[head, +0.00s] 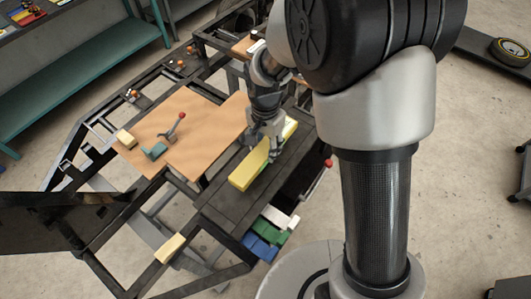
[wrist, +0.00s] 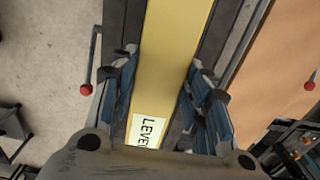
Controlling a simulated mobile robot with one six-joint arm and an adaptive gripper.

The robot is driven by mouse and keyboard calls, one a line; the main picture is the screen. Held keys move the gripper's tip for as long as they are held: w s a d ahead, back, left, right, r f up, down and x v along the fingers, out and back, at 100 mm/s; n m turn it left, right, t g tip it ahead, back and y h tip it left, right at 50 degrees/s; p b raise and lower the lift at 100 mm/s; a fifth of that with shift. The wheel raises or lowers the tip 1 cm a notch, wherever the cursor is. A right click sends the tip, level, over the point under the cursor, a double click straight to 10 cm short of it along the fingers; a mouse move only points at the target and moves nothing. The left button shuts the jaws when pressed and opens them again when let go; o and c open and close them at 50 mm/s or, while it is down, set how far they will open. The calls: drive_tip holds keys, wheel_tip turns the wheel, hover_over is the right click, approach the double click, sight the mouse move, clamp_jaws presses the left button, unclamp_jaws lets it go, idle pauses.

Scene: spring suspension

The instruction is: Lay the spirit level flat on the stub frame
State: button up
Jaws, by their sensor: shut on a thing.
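The spirit level is a long yellow bar (head: 243,176) over a dark flat plate of the frame in the head view. In the wrist view the yellow bar (wrist: 178,35) runs between the fingers, with a white "LEVEL" label near the palm. My gripper (head: 268,148) points down and is shut on the level; its blue-padded fingers (wrist: 165,88) flank the bar. The stub frame seems to be the dark metal framework (head: 222,207) under the level. I cannot tell whether the level touches it. My gripper hides part of the level's middle.
Brown boards (head: 190,108) lie on the frame to the left, with a red-knobbed toggle clamp (head: 172,130). Another red-knobbed lever (head: 318,178) stands at the right edge. Green, white and blue blocks (head: 268,232) sit near the front. A teal bench (head: 90,75) stands at the back left.

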sight(266, 153)
drive_tip(key=shift+f, duration=2.1)
drive_tip(key=shift+b, duration=0.3)
drive_tip(key=shift+f, duration=0.15)
drive_tip(key=o, duration=1.3)
